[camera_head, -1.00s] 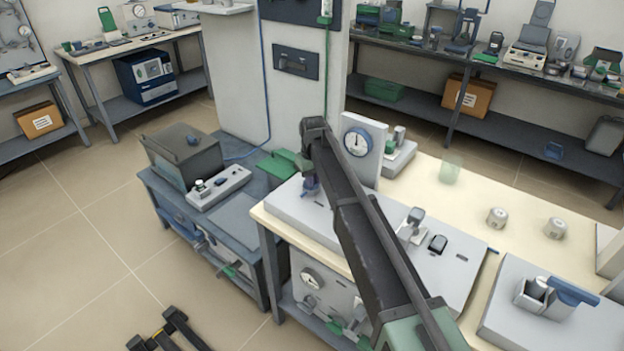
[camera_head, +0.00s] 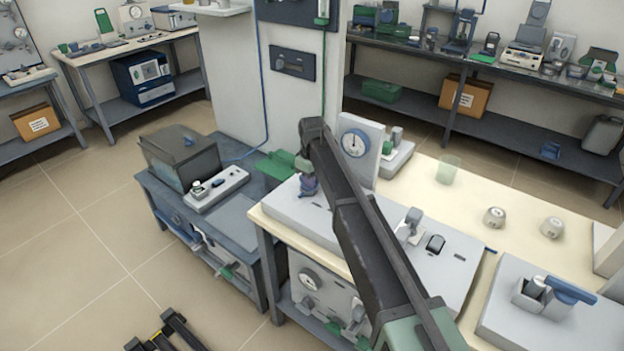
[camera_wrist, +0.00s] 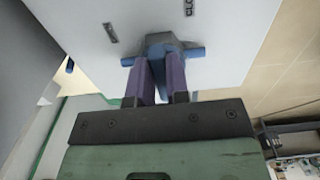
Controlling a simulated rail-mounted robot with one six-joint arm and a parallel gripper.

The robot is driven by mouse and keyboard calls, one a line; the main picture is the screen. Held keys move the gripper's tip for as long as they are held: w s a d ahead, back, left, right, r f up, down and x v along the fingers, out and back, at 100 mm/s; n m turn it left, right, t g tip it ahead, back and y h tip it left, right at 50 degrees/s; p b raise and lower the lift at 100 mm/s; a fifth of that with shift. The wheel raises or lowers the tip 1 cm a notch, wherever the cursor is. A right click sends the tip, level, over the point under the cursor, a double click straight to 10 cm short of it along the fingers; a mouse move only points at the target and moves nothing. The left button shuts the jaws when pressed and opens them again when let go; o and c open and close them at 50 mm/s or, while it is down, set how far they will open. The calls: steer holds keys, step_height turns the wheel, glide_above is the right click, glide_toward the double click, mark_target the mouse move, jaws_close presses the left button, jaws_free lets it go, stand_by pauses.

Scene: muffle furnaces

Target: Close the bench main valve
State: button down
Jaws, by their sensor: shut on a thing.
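The bench main valve shows in the wrist view as a grey hub with a blue cross-handle (camera_wrist: 194,52) on a white panel (camera_wrist: 235,55). My gripper (camera_wrist: 165,70) has purple fingers and is shut on the handle's middle, with a blue end sticking out on each side. A label beginning "CLO" is cut off at the top edge, right of the handle. A dark mark lies to the upper left. In the head view my gripper (camera_head: 308,188) is at the left end of the white bench-top panel (camera_head: 290,210). My arm and fingers mostly hide the valve there.
A round gauge (camera_head: 354,142) on an upright plate stands just right of my wrist. A grey pillar (camera_head: 290,100) rises behind. Small fittings (camera_head: 411,223) sit on the panel to the right. A dark box (camera_head: 180,153) stands on the lower bench at left.

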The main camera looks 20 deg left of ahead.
steer(key=c, duration=1.1)
jaws_free()
step_height(320, 180, up, 11)
steer(key=p, duration=1.1)
steer(key=shift+f, duration=0.15)
